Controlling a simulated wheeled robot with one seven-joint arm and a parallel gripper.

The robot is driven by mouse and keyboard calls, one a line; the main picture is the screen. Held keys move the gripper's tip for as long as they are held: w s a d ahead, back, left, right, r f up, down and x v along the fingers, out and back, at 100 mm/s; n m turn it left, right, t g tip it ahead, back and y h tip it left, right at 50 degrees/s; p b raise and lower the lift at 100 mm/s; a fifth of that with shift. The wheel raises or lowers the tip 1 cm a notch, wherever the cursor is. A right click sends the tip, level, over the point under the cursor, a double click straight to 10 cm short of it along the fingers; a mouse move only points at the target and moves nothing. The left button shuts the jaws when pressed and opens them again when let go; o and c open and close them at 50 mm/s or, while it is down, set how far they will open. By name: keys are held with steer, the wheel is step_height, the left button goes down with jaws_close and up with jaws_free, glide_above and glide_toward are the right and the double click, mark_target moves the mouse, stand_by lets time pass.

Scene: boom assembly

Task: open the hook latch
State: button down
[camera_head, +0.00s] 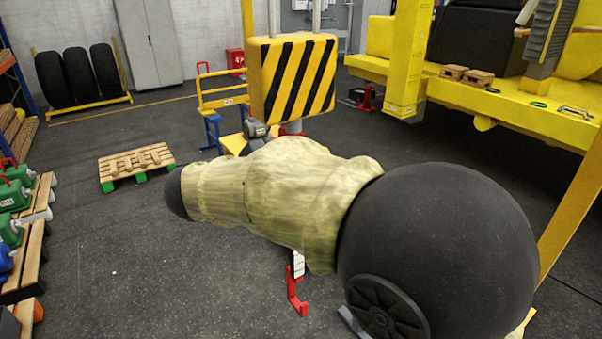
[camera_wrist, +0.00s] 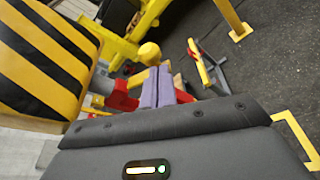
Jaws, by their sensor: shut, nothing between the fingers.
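The yellow-and-black striped hook block (camera_head: 292,80) hangs in the head view. It also fills the upper left of the wrist view (camera_wrist: 45,60). Red parts (camera_wrist: 122,98), possibly of the hook, show beside my fingers in the wrist view. I cannot clearly make out the latch; my fingers and gripper body cover that area. My gripper (camera_wrist: 158,74) has its two purple-grey fingers together with nothing between them, close to the red parts. I cannot tell whether they touch. In the head view my sleeved arm hides the gripper and most of what is below the block.
A yellow machine (camera_head: 515,105) stands at the right, with a yellow post (camera_head: 408,60) near the block. A small pallet (camera_head: 136,163) lies on the floor at the left. Tyres (camera_head: 77,75) stand on a rack behind. Open floor lies left of my arm.

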steer(key=shift+w+r+p, duration=0.15)
steer(key=shift+r+p, duration=0.05)
steer(key=shift+r, duration=0.5)
steer(key=shift+w+r+p, duration=0.1)
steer(key=shift+r+p, duration=0.05)
steer(key=shift+r, duration=0.55)
steer(key=s+a+b, duration=0.5)
steer(key=s+a, duration=0.1)
steer(key=a, duration=0.4)
steer(key=shift+f, duration=0.35)
steer(key=shift+s, duration=0.1)
